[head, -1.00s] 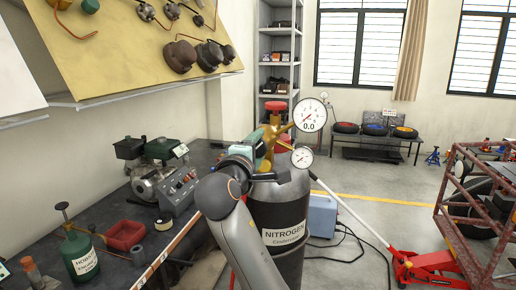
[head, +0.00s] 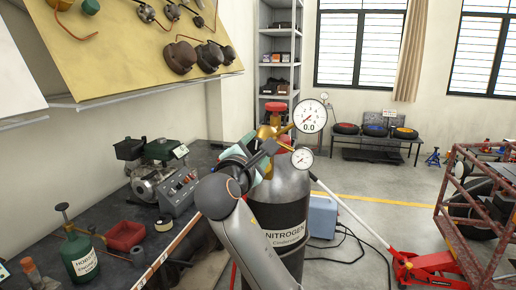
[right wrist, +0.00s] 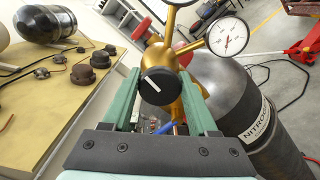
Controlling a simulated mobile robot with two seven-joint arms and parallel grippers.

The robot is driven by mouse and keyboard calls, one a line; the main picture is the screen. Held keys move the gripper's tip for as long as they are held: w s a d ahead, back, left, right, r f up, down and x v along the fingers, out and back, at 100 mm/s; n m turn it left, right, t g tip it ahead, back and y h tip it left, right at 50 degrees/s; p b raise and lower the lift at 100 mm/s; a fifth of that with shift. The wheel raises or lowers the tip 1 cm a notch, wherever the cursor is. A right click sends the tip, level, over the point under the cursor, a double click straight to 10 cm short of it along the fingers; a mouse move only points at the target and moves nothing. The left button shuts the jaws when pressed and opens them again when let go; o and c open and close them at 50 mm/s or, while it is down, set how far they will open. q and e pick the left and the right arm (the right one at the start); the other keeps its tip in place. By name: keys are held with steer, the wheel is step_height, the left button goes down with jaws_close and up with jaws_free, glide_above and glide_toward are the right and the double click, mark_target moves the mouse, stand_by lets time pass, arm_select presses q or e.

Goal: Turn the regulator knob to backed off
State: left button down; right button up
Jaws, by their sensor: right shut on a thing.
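The regulator is a brass body (head: 270,131) on top of the dark nitrogen cylinder (head: 280,238). Its black round knob (right wrist: 160,87), with a slanted white line on its face, shows in the right wrist view. My right gripper (head: 264,157) is at the regulator; its two green fingers, one on each side of the knob, are shut on it. In the head view the gripper hides the knob. The large gauge (head: 310,116) reads 0.0; a smaller gauge (head: 302,159) sits below it. My left gripper is not in view.
A workbench (head: 118,270) with a green bottle (head: 80,255), a red tray (head: 125,235) and machines runs along the left. A red trolley jack (head: 435,265) and a rusty cage cart (head: 480,205) stand at right. A blue box (head: 322,215) is behind the cylinder.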

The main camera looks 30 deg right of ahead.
stand_by(0.4)
steer(key=o, duration=1.4)
steer(key=shift+c, duration=0.2)
steer(key=shift+a, duration=0.1)
steer(key=b+v, duration=0.2)
steer(key=v, duration=1)
steer(key=shift+s+a, duration=0.1)
